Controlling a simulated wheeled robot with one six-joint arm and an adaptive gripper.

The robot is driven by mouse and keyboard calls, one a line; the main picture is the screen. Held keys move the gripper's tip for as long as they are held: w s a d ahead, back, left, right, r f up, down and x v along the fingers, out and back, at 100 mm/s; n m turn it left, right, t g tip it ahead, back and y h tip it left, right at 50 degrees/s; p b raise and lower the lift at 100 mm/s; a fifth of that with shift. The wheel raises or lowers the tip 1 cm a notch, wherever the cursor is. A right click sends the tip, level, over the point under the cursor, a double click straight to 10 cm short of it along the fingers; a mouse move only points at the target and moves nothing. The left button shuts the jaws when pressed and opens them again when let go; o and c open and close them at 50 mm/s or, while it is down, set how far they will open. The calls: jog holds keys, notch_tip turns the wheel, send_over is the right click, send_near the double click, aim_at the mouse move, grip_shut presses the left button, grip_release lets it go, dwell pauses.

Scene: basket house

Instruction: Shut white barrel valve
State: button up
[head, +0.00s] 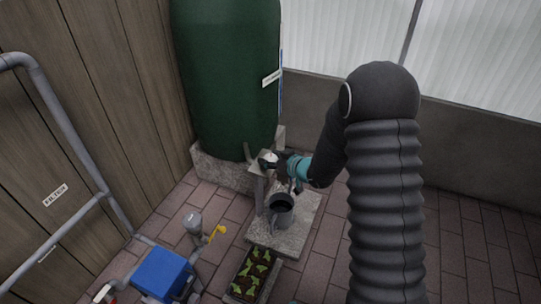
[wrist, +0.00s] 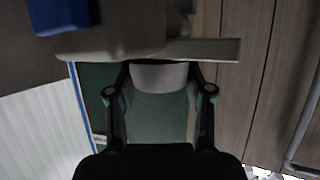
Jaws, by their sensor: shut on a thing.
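The dark green barrel (head: 225,80) stands on a concrete base at the back. The white valve (head: 267,160) is low on its front, partly hidden by my gripper (head: 279,164). My gripper reaches it from the right, its fingers around the white part. In the wrist view my gripper (wrist: 160,76) has one finger on each side of a pale rounded piece, the white valve (wrist: 160,78), and is shut on it. The green barrel (wrist: 150,118) shows behind. The valve's exact handle angle cannot be told.
A dark grey watering can (head: 281,207) stands on a concrete slab (head: 300,230) below the valve. A seedling tray (head: 248,278), a yellow-handled valve (head: 217,233) and a blue box (head: 162,272) are in front. Grey pipes (head: 75,135) run along the wooden wall. Brick floor at right is clear.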

jog(key=n+g+y+p, duration=0.1)
jog(key=p, duration=0.1)
jog(key=n+g+y+p, duration=0.1)
jog(key=n+g+p, duration=0.1)
jog(key=shift+w+r+y, duration=0.1)
jog(key=shift+r+y, duration=0.2)
jog(key=n+g+y+p, duration=0.1)
jog(key=n+g+p, duration=0.2)
jog(key=n+g, duration=0.1)
jog(key=shift+f, duration=0.1)
jog(key=n+g, duration=0.2)
jog(key=g, duration=0.1)
jog(key=n+g+p, duration=0.1)
jog(key=n+g, duration=0.1)
jog(key=shift+f, duration=0.25)
jog(key=shift+n+g+h+b, duration=0.3)
jog(key=shift+n+g+b, duration=0.05)
jog(key=shift+n+g, duration=1.1)
jog(key=shift+r+g, duration=0.1)
jog(key=shift+g, duration=0.15)
jog(key=shift+a, duration=0.1)
jog(key=o, duration=1.2)
jog(key=shift+c, duration=0.2)
jog(key=shift+d, duration=0.2)
